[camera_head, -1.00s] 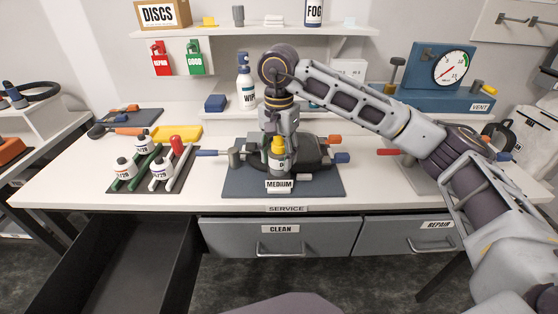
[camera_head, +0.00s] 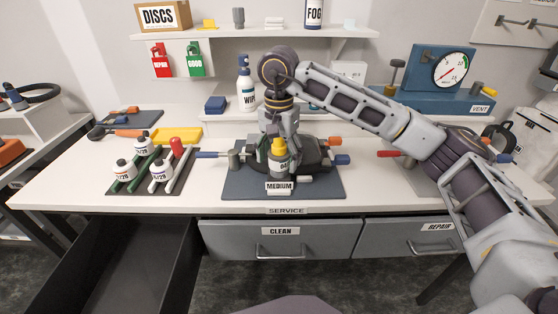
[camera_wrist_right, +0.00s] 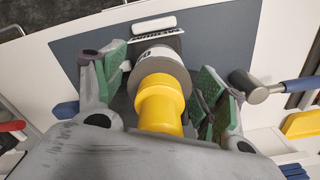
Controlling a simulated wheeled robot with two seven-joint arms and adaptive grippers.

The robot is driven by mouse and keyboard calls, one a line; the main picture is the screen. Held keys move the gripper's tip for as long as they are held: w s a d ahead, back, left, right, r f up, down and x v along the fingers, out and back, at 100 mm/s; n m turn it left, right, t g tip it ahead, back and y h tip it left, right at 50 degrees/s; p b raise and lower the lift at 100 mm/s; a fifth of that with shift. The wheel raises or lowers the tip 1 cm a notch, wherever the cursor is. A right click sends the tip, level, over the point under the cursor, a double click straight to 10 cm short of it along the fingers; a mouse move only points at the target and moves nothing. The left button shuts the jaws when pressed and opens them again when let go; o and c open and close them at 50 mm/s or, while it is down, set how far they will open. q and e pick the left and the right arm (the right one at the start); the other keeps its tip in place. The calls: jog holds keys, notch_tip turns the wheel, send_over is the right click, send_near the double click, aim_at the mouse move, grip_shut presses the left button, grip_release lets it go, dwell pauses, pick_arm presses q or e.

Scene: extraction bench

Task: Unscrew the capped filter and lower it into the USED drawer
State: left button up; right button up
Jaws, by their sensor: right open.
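The capped filter (camera_head: 279,164), a grey labelled body with a yellow cap, stands at the front of the dark device on the MEDIUM mat (camera_head: 240,188). In the wrist view the filter (camera_wrist_right: 160,85) sits between the green-padded fingers, cap towards the camera. My right gripper (camera_head: 279,142) is open around it from above, with a gap visible at least on the left. An open, dark, empty-looking drawer (camera_head: 130,270) is at the lower left; its label is not visible, so I cannot read whether it is USED. My left gripper is not in view.
A handle with a blue grip (camera_head: 206,155) juts out left of the device. The CLEAN drawer (camera_head: 280,240) and REPAIR drawer (camera_head: 410,238) are shut.

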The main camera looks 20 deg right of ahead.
jog(key=shift+m, duration=5.8)
jog(key=shift+m+p, duration=0.3)
jog(key=shift+m, duration=4.6)
jog(key=shift+m+p, duration=0.6)
jog(key=shift+m, duration=2.5)
